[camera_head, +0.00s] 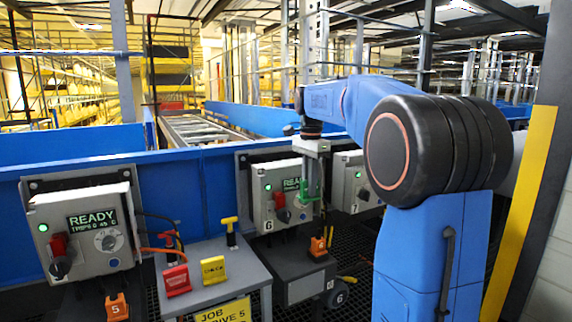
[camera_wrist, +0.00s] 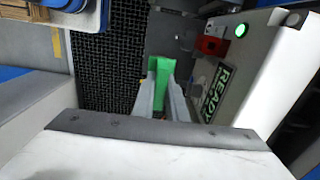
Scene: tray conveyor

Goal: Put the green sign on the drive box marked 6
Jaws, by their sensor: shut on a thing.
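My gripper (camera_head: 312,172) points down in front of the drive box marked 6 (camera_head: 256,188), at its right side. It is shut on the green sign (camera_head: 311,187), which hangs upright between the fingers. In the wrist view the green sign (camera_wrist: 160,70) shows between the fingertips (camera_wrist: 163,95), above the dark mesh floor. The drive box (camera_wrist: 240,85) is to the right there, with a lit READY display, a red switch (camera_wrist: 212,45) and a green lamp. I cannot tell whether the sign touches the box. The head view shows a red switch (camera_head: 279,199) on its front.
A small grey table (camera_head: 235,291) holds a red sign (camera_head: 176,280), a yellow sign (camera_head: 213,270) and a yellow-handled tool (camera_head: 230,232). Drive box 5 (camera_head: 85,225) is at left, box 7 (camera_head: 357,180) just right of box 6. A blue conveyor wall (camera_head: 200,180) runs behind.

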